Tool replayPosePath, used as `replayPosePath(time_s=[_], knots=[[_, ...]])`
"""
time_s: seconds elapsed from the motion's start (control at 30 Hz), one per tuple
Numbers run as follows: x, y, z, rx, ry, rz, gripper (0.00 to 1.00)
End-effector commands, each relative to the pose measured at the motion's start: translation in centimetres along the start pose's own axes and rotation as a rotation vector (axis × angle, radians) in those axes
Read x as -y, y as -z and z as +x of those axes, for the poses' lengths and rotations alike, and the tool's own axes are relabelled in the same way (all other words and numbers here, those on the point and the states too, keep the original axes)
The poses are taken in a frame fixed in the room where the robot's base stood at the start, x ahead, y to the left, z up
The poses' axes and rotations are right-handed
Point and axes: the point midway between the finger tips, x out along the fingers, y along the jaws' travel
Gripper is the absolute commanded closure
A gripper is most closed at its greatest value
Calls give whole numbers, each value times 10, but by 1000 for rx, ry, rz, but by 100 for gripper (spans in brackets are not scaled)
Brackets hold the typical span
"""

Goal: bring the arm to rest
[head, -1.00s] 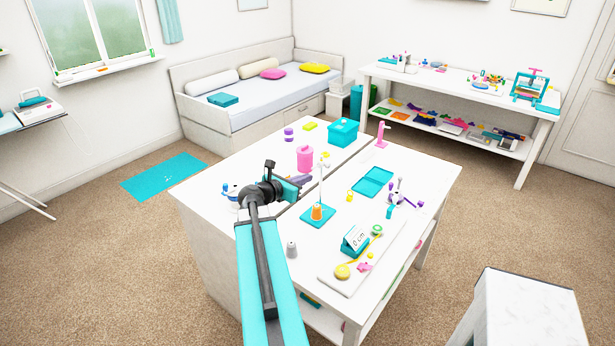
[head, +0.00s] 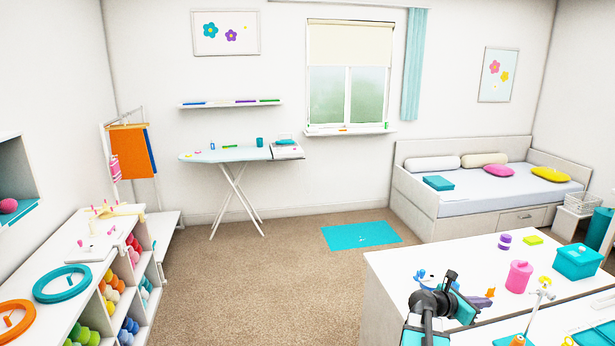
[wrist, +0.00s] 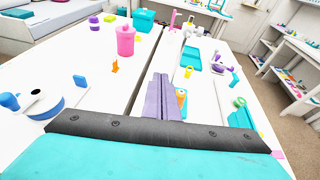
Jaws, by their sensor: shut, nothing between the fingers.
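My gripper (head: 485,302) shows at the lower right of the head view, over the white table (head: 400,262). In the wrist view its purple fingers (wrist: 160,82) lie together, shut and empty, pointing forward above the seam between the table halves. They partly hide an orange spool (wrist: 181,97) behind them. The fingers appear clear of the things on the table. My arm comes up from the bottom edge of the head view, and most of it is out of frame.
A pink canister (head: 519,277), a teal box (head: 578,262) and a purple spool (head: 505,241) stand beyond my gripper. A blue-and-white item (wrist: 38,103) lies left of it. Shelves with yarn (head: 110,285) line the left wall. Open carpet (head: 270,275) lies between.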

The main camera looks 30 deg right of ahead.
Motion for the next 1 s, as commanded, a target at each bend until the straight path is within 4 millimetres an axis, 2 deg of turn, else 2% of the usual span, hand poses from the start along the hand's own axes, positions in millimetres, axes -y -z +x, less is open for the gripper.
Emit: replayPosePath(time_s=[0.03,0.2,0.3,0.5,0.77,1.0], knots=[[-15,20,-10,-10,-25,-23,100],[-53,79,-42,-48,-95,-87,100],[-70,116,-62,-82,-132,-117,100],[-92,193,-102,-165,-188,-164,100],[-100,295,-157,-298,-222,-167,100],[-82,394,-210,-447,-201,-125,100]])
